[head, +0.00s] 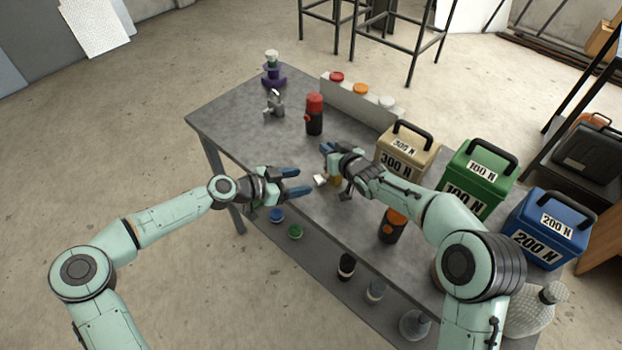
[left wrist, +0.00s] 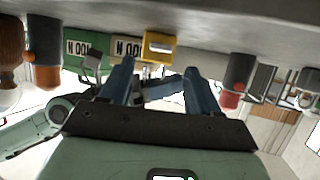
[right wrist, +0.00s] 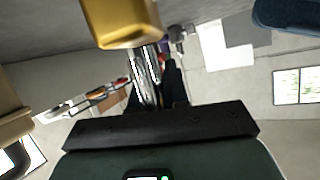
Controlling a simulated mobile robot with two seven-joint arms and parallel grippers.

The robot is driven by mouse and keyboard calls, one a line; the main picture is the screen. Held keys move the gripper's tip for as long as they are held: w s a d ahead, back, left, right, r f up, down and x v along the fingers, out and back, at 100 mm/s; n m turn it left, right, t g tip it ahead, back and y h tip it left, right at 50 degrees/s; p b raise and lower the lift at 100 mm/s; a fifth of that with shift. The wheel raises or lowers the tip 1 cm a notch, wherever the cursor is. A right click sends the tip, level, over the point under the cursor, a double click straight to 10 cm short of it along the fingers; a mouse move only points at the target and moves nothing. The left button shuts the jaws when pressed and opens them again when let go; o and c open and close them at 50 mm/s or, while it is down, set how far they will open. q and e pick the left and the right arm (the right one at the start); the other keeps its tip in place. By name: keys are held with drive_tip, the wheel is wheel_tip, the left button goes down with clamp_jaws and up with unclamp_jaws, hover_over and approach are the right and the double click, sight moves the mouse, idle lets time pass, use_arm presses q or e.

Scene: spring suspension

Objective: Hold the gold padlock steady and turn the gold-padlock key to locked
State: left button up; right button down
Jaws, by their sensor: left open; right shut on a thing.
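The gold padlock (head: 336,181) stands on the grey table (head: 245,125), partly hidden by my right arm. It shows as a yellow block in the left wrist view (left wrist: 150,56) and large at the top of the right wrist view (right wrist: 122,24). My right gripper (head: 328,150) is shut on its metal shackle (right wrist: 147,75). A pale tab (head: 320,181), apparently the key, sticks out of the padlock's side facing my left gripper. Its turn angle is too small to tell. My left gripper (head: 296,182) is open and empty, left of the tab and apart from it.
A small grey metal piece (left wrist: 92,62) is near the padlock. A red-topped canister (head: 314,114) stands behind; an orange-and-black one (head: 392,226) is at the front. Tan (head: 405,150), green (head: 478,177) and blue (head: 546,227) weight boxes line the right. The table's left part is mostly clear.

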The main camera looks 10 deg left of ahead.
sight(318, 177)
use_arm(q)
drive_tip(key=x, duration=0.5)
drive_tip(key=c, duration=1.1)
drive_tip(key=shift+o, duration=0.2)
drive_tip(key=shift+a, duration=0.1)
drive_tip(key=shift+w+a+f+n+g+h, duration=0.15)
drive_tip(key=shift+n+g+h, duration=0.35)
drive_tip(key=shift+n, duration=0.45)
drive_tip(key=shift+w+a+r+n+g+h, duration=0.15)
drive_tip(key=shift+n+g+h, duration=0.15)
drive_tip(key=shift+n+g, duration=0.5)
drive_tip(key=shift+d+f+n, duration=0.1)
drive_tip(key=shift+n, duration=0.15)
